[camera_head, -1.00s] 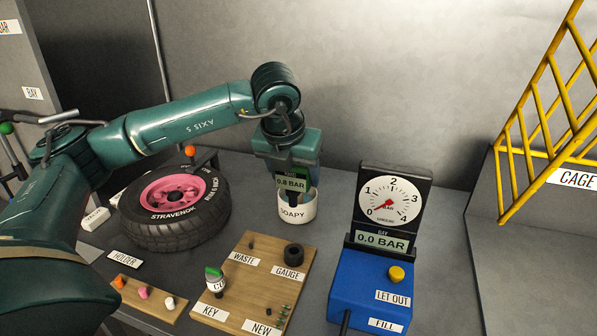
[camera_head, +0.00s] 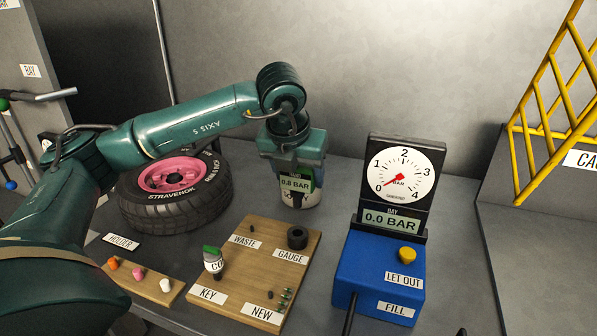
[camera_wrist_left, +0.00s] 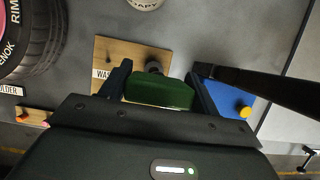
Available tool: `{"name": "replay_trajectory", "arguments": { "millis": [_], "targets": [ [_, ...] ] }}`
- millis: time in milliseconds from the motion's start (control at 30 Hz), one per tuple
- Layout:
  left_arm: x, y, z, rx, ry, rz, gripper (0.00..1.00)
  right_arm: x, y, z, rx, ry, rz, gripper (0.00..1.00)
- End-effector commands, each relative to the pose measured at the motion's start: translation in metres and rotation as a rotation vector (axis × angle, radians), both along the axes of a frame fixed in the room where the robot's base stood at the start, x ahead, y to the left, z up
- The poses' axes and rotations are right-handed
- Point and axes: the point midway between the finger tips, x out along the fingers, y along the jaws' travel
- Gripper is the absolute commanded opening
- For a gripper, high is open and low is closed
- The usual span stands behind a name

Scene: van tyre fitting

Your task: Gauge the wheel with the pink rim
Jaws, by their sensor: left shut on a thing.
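My left gripper (camera_head: 297,166) is shut on a green hand gauge (camera_head: 296,184) whose display reads 0.8 BAR. The gauge hangs to the right of the wheel, clear of it, in front of the white SOAPY cup (camera_head: 311,199), hiding the cup's label. In the left wrist view the green gauge body (camera_wrist_left: 158,92) sits between the fingers. My right gripper is out of view.
A blue inflator (camera_head: 375,275) with a dial at 0.0 BAR stands right. A small holder board (camera_head: 145,283) holds coloured caps. A yellow cage (camera_head: 550,130) is far right.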

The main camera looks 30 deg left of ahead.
Motion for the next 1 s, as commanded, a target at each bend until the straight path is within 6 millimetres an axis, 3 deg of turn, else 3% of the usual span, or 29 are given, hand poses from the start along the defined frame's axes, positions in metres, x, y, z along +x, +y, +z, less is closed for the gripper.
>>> {"name": "replay_trajectory", "arguments": {
  "millis": [467,1000],
  "targets": [
    [0.0,0.0,0.0,0.0,-0.001,0.0,0.38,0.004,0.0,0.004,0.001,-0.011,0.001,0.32],
    [0.0,0.0,0.0,0.0,0.0,0.0,0.38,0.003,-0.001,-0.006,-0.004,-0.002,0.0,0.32]
  ]
}}
